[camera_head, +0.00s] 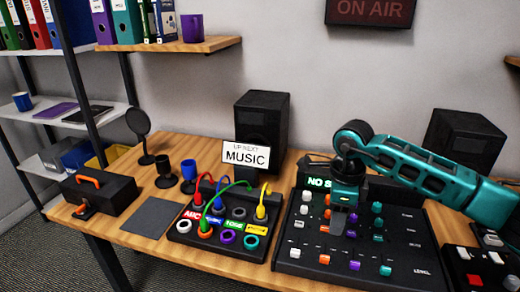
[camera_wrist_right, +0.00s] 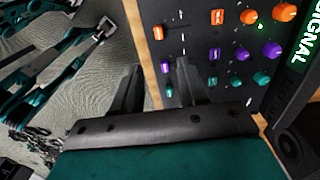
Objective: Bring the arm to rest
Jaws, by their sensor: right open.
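My teal right arm reaches in from the right in the head view. Its gripper (camera_head: 341,218) points down over the upper left part of the black mixing console (camera_head: 400,262). In the right wrist view the two dark fingers of the right gripper (camera_wrist_right: 157,85) stand apart with nothing between them. The console's orange, purple and teal knobs show beyond them. I cannot tell how high the fingertips are above the console. The patch box (camera_head: 185,238) stands to the left of the gripper, with red, blue, green and yellow cables on it. My left gripper does not show in the head view.
Two black speakers (camera_head: 262,120) stand at the back, with a MUSIC sign (camera_head: 246,156) before the left one. A microphone (camera_head: 139,122), two small cups, a black toolbox (camera_head: 100,195) and a grey mat (camera_head: 152,216) are at left. A button box (camera_head: 487,268) is at right.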

